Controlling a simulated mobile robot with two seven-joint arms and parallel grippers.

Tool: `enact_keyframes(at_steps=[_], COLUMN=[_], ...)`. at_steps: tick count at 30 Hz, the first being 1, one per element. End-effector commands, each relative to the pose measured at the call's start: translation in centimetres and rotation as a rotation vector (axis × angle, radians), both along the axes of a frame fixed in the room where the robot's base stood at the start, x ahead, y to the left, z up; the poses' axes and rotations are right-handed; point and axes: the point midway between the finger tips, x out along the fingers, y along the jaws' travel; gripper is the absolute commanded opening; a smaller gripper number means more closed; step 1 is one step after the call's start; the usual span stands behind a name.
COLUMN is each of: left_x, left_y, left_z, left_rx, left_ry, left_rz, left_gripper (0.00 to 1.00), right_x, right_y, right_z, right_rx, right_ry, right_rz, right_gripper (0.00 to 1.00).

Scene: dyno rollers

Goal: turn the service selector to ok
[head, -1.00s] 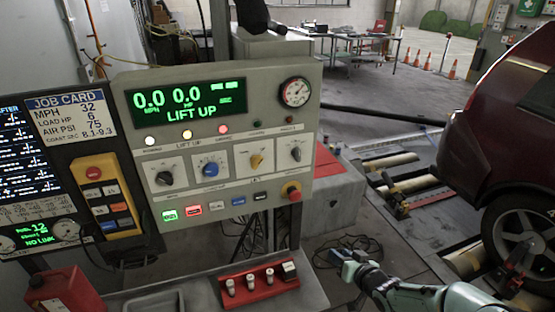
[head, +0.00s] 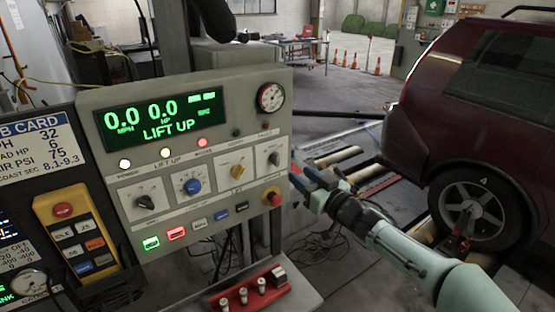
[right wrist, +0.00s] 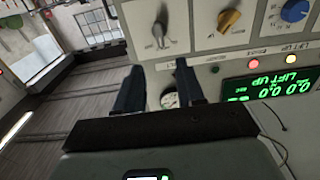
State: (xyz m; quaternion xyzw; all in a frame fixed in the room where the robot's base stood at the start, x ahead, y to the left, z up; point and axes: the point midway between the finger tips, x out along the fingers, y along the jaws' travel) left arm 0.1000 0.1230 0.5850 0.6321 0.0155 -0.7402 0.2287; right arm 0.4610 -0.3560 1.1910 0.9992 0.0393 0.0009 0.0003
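The grey control panel (head: 185,122) carries a row of four selector knobs. They are a black knob (head: 144,202), a blue knob (head: 192,186), a yellow knob (head: 237,171) and a grey lever knob (head: 273,158) at the right end. Their labels are too small to read, so I cannot tell which is the service selector. My right gripper (head: 299,174) is open and empty, just right of the grey knob. In the right wrist view its fingers (right wrist: 157,88) are apart, with the grey knob (right wrist: 160,32) beyond the gap, not touched. My left gripper is not in view.
A red emergency button (head: 273,197) and lit push buttons (head: 151,243) sit below the knobs. A pressure gauge (head: 270,97) is at the panel's upper right. A red rack (head: 250,292) stands below. A dark red car (head: 480,90) is at the right.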

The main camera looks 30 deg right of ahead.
Motion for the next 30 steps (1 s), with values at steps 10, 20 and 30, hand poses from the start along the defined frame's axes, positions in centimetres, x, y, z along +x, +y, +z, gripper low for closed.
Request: enact_keyframes(at_steps=[10,20,30], left_x=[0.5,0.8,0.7], left_y=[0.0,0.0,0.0], left_z=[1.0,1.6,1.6], left_rx=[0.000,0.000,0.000], left_ry=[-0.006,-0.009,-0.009], left_rz=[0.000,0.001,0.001], left_gripper=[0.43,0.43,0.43], right_x=[7.5,10.6,10.7], right_y=[0.6,0.8,0.8], right_z=[0.0,0.0,0.0], right_rx=[0.003,0.001,0.001], right_ry=[0.000,0.001,0.001], right_rz=[0.002,-0.001,-0.001], right_gripper=[0.38,0.38,0.19])
